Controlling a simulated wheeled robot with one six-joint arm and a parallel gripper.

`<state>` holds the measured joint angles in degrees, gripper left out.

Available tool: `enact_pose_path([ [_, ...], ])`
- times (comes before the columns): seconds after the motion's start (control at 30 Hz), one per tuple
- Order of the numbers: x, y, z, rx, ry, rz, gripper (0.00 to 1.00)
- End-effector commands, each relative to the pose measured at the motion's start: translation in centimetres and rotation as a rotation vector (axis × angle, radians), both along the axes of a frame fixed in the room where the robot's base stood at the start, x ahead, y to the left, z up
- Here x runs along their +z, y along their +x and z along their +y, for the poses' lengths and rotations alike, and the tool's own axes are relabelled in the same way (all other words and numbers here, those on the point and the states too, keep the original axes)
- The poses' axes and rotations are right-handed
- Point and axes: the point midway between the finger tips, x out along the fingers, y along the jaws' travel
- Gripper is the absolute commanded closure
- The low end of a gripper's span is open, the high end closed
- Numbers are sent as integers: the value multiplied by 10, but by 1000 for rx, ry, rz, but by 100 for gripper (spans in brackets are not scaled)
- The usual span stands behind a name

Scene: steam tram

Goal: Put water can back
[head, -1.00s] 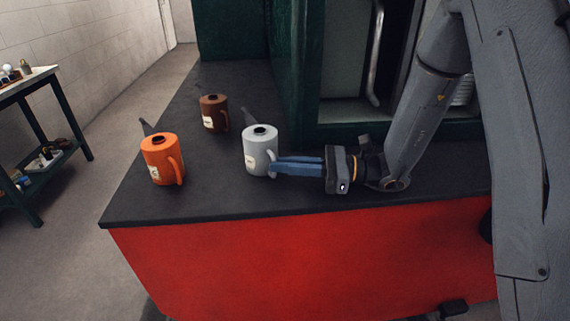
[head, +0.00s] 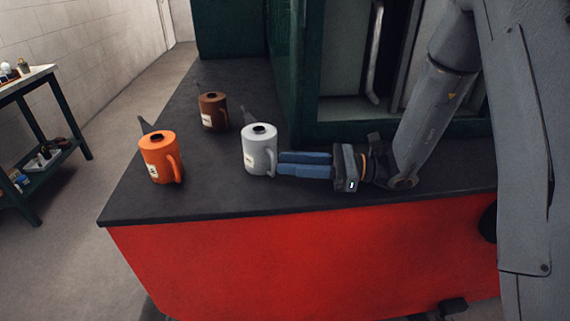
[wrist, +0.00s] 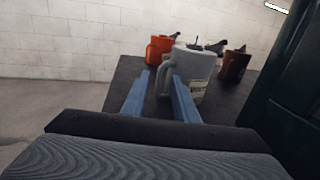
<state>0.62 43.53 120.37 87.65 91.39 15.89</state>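A white can (head: 258,152) with a dark top opening, a thin grey spout and a pale label stands upright on the black bench top. An orange can (head: 158,160) stands to its left, and a brown can (head: 212,112) stands behind. My gripper (head: 279,164) is level at the white can's right side, with a gap between its blue fingers. In the wrist view, the fingers (wrist: 160,76) are apart, with the white can (wrist: 196,68) at their tips. Its handle appears to be between or just beyond the tips; contact is unclear. The label's lettering is too blurred to read surely.
The black bench top (head: 180,205) has a red front (head: 300,260) and free room near its left front edge. A dark green cabinet (head: 297,80) rises behind on the right. A side table (head: 25,85) with small items stands at far left.

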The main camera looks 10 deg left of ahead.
Motion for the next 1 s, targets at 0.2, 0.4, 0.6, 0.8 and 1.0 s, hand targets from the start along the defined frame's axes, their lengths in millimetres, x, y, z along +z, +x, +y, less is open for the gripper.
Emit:
enact_pose_path([
  [0.2, -2, 3, -48, -5, 0, -1, 73],
  [0.4, -2, 4, -81, -3, 1, -1, 73],
  [0.6, -1, 4, -97, -1, 0, 0, 73],
  [0.8, -1, 4, -100, 0, 0, 0, 73],
  [1.0, -1, 4, -99, 0, 1, 0, 73],
])
